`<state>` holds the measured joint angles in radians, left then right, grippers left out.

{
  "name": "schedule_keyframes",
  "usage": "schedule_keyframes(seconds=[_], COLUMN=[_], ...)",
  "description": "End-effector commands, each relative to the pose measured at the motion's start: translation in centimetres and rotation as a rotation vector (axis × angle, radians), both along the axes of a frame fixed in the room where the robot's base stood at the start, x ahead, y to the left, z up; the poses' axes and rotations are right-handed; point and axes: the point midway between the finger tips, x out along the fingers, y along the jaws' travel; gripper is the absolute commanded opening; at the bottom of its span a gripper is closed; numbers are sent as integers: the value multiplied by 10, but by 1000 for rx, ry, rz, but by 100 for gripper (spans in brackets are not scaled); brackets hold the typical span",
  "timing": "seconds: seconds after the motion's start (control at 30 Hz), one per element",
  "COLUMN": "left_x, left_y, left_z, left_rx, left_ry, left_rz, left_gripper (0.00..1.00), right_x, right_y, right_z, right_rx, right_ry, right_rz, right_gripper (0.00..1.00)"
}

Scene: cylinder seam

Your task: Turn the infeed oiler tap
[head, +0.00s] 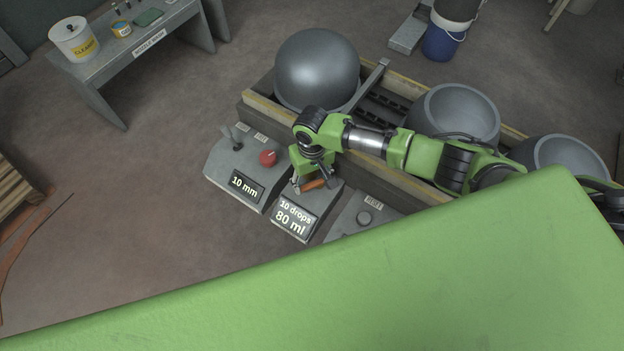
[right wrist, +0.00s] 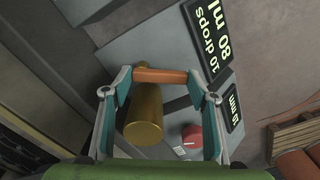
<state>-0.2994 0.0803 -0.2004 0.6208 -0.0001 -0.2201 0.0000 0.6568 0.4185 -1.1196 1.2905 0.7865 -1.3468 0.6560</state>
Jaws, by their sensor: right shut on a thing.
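The oiler tap's orange handle (head: 314,184) is on the middle grey console (head: 296,218), whose display reads 10 drops, 80 ml. My right gripper (head: 309,183) comes down on the handle from above. In the right wrist view the orange handle (right wrist: 161,75) spans the space between the two fingertips of my right gripper (right wrist: 160,78), which is shut on it. A brass cylinder (right wrist: 144,115) shows just below the handle between the fingers. My left gripper is not in view.
The left console (head: 222,175) has a red knob (head: 268,158), a lever and a 10 mm display. Another console with a RESET button (head: 364,217) stands to the right. Behind are a grey dome (head: 316,70) and hollow grey shells (head: 462,110) on a wood-edged bed.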

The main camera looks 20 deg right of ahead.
Motion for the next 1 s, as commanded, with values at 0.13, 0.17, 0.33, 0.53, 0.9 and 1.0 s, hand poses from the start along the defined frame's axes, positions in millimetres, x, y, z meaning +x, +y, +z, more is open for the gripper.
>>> schedule_keyframes(seconds=[0.13, 0.17, 0.33, 0.53, 0.9, 1.0], left_x=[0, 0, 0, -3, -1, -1], left_y=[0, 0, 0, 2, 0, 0], left_z=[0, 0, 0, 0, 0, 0], left_rx=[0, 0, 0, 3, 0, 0], left_ry=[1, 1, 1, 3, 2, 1], left_rz=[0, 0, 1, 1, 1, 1], left_gripper=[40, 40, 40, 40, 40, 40], right_x=[0, 0, 0, 0, 1, 1], right_y=[0, 0, 0, 0, 0, 0], right_z=[-1, -1, 0, 6, 77, 95], right_rx=[-1, -1, 0, 1, 1, 1], right_ry=[0, 0, 0, -1, -4, -3], right_rz=[1, 1, 1, 2, 2, 2], right_gripper=[70, 70, 70, 70, 70, 70])
